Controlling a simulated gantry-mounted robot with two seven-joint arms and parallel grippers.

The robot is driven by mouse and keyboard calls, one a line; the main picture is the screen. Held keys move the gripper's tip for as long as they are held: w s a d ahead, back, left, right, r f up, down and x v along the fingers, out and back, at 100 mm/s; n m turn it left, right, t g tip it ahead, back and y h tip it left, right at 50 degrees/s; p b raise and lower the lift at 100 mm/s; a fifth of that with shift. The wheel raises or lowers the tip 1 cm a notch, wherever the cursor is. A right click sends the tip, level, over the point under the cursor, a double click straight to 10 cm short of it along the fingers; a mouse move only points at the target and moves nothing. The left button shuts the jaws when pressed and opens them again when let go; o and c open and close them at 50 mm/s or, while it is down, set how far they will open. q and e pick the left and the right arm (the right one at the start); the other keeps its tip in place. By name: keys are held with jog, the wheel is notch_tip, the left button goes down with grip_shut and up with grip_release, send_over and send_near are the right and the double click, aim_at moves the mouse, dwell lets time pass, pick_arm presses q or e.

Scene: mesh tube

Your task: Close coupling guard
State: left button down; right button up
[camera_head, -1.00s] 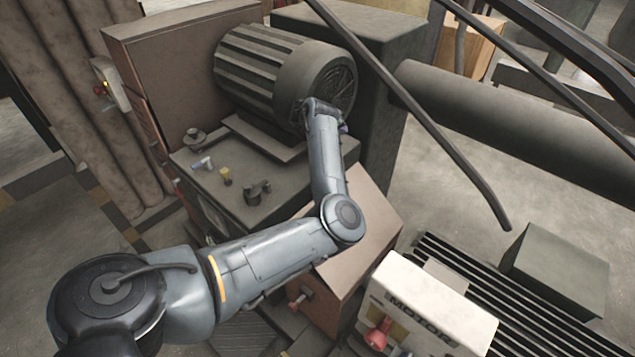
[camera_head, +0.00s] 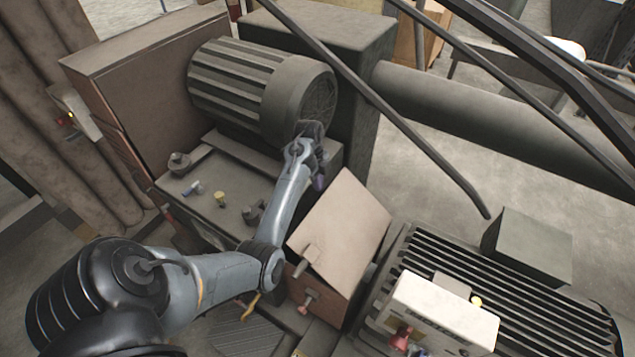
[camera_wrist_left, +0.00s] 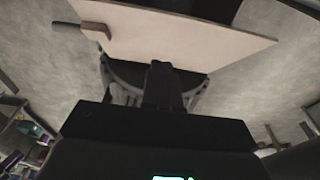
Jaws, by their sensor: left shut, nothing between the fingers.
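The coupling guard looks like a brown box with a tan lid (camera_head: 345,225) in the middle of the head view. The lid is tilted, with a dark gap between it and the box (camera_head: 322,297) at the near side. A small handle (camera_head: 307,256) sits on the lid's near left edge. My left gripper (camera_head: 319,181) is just beyond the lid's upper left edge; its fingers are partly hidden and small here. In the left wrist view its dark fingers (camera_wrist_left: 162,80) are shut and empty, in front of the tan lid (camera_wrist_left: 185,35) with its handle (camera_wrist_left: 95,31). Contact cannot be told.
A ribbed grey motor (camera_head: 245,92) stands behind my left arm. Small parts lie on the bench (camera_head: 215,215) at left. A finned motor (camera_head: 520,300) with a white box (camera_head: 440,312) is at right. Dark rails (camera_head: 400,130) cross above a large pipe (camera_head: 480,125).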

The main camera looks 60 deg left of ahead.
pick_arm(q)
send_over(316, 210)
jog(key=d, duration=0.2)
jog(key=f, duration=0.5)
jog(key=w+f, duration=0.1)
jog(key=f, duration=0.1)
jog(key=shift+a+f, duration=0.2)
jog(key=shift+f, duration=0.15)
jog(key=f, duration=0.1)
jog(key=a+f, duration=0.1)
jog(key=shift+s+a+f, duration=0.2)
jog(key=shift+s+f, duration=0.15)
jog(key=shift+s, duration=0.05)
jog(key=shift+s+a+f, duration=0.2)
jog(key=shift+a+f, duration=0.15)
jog(key=shift+f, duration=0.25)
pick_arm(e)
jog(key=shift+s+a, duration=0.1)
jog(key=shift+a, duration=0.1)
